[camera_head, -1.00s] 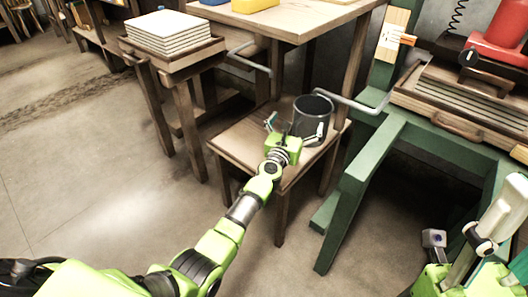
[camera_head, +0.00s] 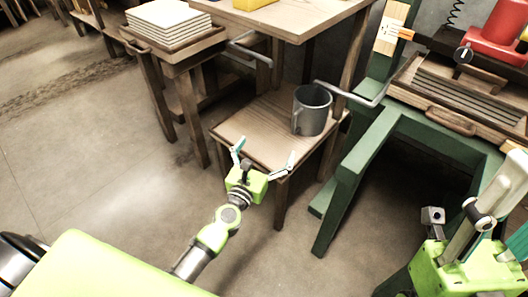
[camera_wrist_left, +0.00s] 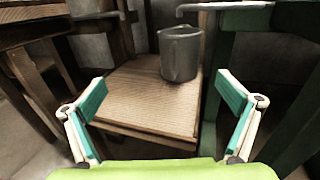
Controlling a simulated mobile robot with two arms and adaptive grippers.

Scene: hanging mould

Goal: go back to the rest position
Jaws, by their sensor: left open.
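My left gripper (camera_head: 264,158) is open and empty in the head view, in front of the near edge of a low wooden table (camera_head: 250,132). Its spread teal-tipped fingers also show in the left wrist view (camera_wrist_left: 162,103). A grey metal mug (camera_head: 311,112) stands upright on the table near its right back side, apart from the fingers. The mug also shows in the left wrist view (camera_wrist_left: 181,55), beyond the fingers. Part of my right arm is at the right edge of the head view; whether its jaws are open does not show clearly.
A stack of white tiles (camera_head: 168,20) lies on a wooden stand at the upper left. A green bench (camera_head: 352,170) stands on the right, with a red object (camera_head: 497,35) and a slatted wooden tray (camera_head: 450,118). Open floor (camera_head: 100,170) lies at left.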

